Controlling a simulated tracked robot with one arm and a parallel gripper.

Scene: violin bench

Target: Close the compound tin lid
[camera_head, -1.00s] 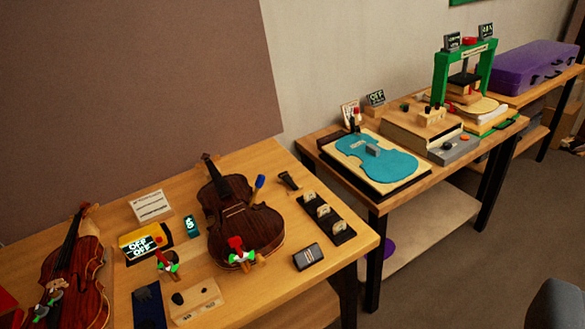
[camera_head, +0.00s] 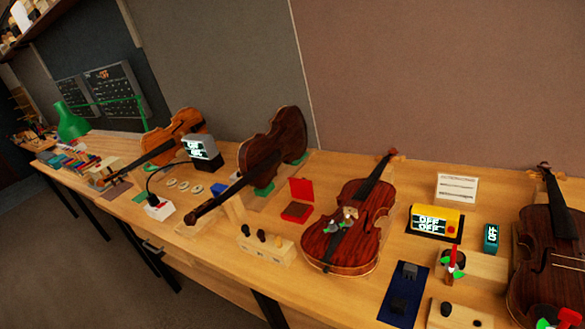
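A small red tin, likely the compound tin, sits on the bench in the middle of the view. Its base (camera_head: 296,212) lies flat on the wood. Its red lid (camera_head: 301,189) stands up at the back edge, so the tin is open. It is between a dark violin body on its left and a reddish-brown violin on its right. My gripper is not in view.
The long wooden bench (camera_head: 236,280) carries a violin (camera_head: 350,225) right of the tin, another on a stand (camera_head: 270,150) to its left, and a peg block (camera_head: 262,243) in front. A yellow display box (camera_head: 436,222) is farther right. Grey floor (camera_head: 125,270) lies in front.

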